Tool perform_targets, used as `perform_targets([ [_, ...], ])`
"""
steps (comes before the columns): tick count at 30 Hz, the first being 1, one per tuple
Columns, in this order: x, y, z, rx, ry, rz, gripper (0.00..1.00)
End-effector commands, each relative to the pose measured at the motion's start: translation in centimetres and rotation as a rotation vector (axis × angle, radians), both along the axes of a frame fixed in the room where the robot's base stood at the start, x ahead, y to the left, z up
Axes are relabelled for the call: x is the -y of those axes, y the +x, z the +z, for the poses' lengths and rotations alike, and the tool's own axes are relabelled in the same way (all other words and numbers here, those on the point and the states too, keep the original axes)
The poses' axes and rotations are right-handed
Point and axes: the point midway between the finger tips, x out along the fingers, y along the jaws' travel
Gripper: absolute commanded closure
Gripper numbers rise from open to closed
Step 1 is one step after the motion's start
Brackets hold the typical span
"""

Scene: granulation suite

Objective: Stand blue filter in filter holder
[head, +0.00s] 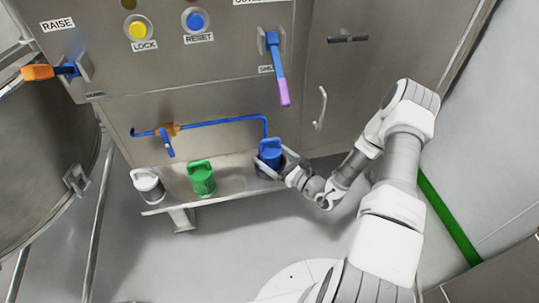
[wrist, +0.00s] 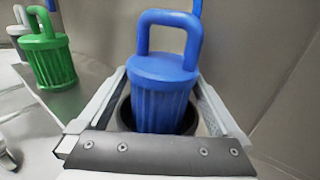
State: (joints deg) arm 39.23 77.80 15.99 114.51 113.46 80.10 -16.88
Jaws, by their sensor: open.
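The blue filter (head: 270,154) is a ribbed cylinder with a loop handle, upright at the right end of the metal shelf. In the wrist view the blue filter (wrist: 161,80) has its lower part inside a dark round cup, the filter holder (wrist: 187,123). Its bottom is hidden by the cup and my gripper. My gripper (wrist: 163,88) is open, with one finger on each side of the filter. Whether either finger touches it I cannot tell. In the head view my gripper (head: 280,170) reaches the filter from the right.
A green filter (head: 202,179) and a white filter (head: 148,185) stand further left on the shelf (head: 226,187). A blue pipe (head: 215,123) with a valve runs along the panel behind. A blue-and-purple lever (head: 278,70) hangs above the blue filter. The shelf between green and blue is clear.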

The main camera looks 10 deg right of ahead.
Motion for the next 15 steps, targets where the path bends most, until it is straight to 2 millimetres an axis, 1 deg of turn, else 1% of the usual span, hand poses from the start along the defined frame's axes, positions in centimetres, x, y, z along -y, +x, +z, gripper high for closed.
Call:
perform_targets([
  [1, 0.9, -1.0, -0.1, -0.008, -0.001, -0.007, 0.0],
  [9, 4.3, -6.2, 0.0, -0.006, 0.0, -0.007, 0.0],
  [12, 5.3, -7.8, 0.0, -0.006, 0.001, -0.006, 0.0],
  [15, 6.0, -8.9, -0.1, -0.005, 0.0, -0.005, 0.0],
])
